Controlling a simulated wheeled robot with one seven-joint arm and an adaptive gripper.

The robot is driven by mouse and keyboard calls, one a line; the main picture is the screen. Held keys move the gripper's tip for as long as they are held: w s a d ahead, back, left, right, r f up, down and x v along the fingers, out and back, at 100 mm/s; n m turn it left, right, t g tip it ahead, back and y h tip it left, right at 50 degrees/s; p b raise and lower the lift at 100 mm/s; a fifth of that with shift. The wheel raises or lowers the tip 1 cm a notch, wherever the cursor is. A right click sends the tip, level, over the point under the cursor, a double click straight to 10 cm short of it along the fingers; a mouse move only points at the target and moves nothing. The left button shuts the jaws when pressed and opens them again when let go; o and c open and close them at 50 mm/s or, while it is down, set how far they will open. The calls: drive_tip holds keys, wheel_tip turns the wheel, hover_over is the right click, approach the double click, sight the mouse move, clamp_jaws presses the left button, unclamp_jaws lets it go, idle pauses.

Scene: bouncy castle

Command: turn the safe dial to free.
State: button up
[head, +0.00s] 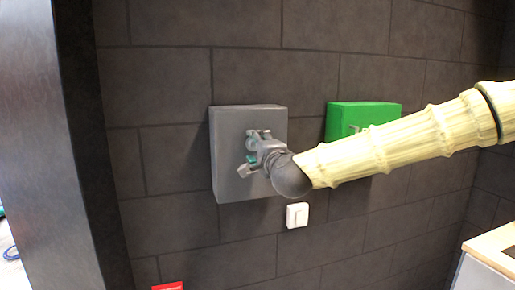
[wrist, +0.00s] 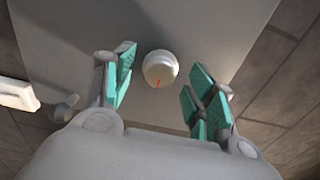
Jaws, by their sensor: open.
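The safe is a grey box (head: 235,180) on the dark wall in the head view. In the head view my gripper (head: 250,157) is in front of the grey box, and the dial is hidden there. A small grey handle (wrist: 65,107) shows left of my fingers in the wrist view.
A green box (head: 365,112) is on the wall to the right, partly behind my arm. A white switch (head: 297,215) sits below the grey box. A red item (head: 168,286) is low on the wall. A light-topped counter (head: 495,250) stands at lower right.

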drive_tip(key=v, duration=1.2)
drive_tip(key=s+d+f+n+g+h, duration=0.1)
drive_tip(key=s+f+n+g, duration=0.15)
drive_tip(key=f, duration=1.25)
drive_tip(key=s+d+f+n+g, duration=0.1)
drive_tip(key=s+f+n+g, duration=0.15)
drive_tip(key=f, duration=1.15)
drive_tip(key=s+d+f+n+g+h, duration=0.1)
drive_tip(key=f+g, duration=0.2)
drive_tip(key=f, duration=1.2)
drive_tip(key=s+d+f+n+g, duration=0.3)
drive_tip(key=s+f, duration=0.5)
drive_tip(key=f, duration=0.3)
drive_tip(key=s+d+f+n+g+h, duration=0.1)
drive_tip(key=s+d+f, duration=0.3)
drive_tip(key=s, duration=0.4)
drive_tip(key=s+d+f+n+g+h, duration=0.1)
drive_tip(key=s+d+f+n+g, duration=0.1)
drive_tip(key=s+f, duration=0.5)
drive_tip(key=s+d+f+n+g+h, duration=0.1)
drive_tip(key=s+d+f, duration=0.4)
drive_tip(key=s, duration=0.5)
drive_tip(key=shift+s+d+f+n+g+h, duration=0.35)
drive_tip(key=shift+d+n+g, duration=0.25)
drive_tip(key=shift+d+g, duration=0.4)
